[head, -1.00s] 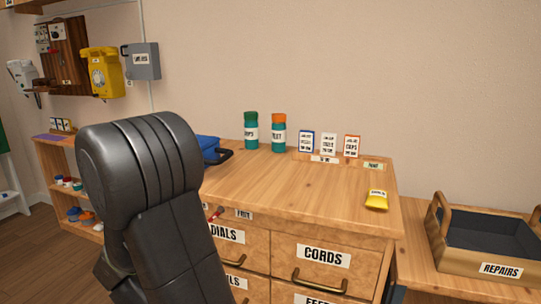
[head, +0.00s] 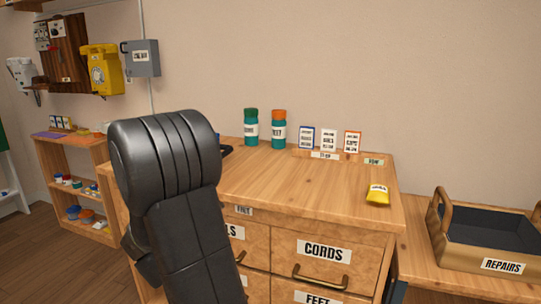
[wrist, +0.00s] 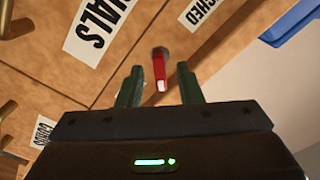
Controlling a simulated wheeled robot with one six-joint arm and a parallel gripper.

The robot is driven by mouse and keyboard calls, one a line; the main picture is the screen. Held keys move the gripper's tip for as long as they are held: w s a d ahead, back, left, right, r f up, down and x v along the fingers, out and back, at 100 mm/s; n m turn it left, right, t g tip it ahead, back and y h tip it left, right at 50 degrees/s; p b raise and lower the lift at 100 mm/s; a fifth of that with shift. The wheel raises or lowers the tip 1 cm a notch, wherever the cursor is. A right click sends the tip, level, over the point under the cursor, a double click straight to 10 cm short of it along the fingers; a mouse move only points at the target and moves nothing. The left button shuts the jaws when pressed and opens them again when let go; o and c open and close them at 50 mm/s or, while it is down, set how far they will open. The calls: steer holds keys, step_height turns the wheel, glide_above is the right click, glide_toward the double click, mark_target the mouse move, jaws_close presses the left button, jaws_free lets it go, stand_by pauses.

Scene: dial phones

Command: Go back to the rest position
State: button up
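My gripper (wrist: 158,87) shows in the wrist view with its two dark green fingers apart. It is open, and nothing touches the fingers.
On the cabinet top stand a green-capped bottle (head: 251,128), an orange-capped bottle (head: 279,130) and several small cards. A yellow packet (head: 378,195) lies at the right. A REPAIRS tray (head: 455,240) is further right. A yellow phone (head: 103,70) hangs on the wall. The cabinet top's middle is clear.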

steer(key=shift+x, duration=1.05)
steer(key=shift+w+d+r+n+p, duration=0.1)
steer(key=shift+w+r+n+p, duration=0.15)
steer(key=shift+p, duration=0.2)
steer(key=shift+s+n+p, duration=0.15)
steer(key=shift+n+p, duration=0.75)
steer(key=shift+n, duration=0.15)
steer(key=n+p, duration=0.4)
steer(key=shift+n, duration=0.3)
steer(key=n+p, duration=0.2)
steer(key=n, duration=0.1)
steer(key=shift+f+n+p, duration=0.15)
steer(key=shift+n+p, duration=0.25)
steer(key=shift+f, duration=0.1)
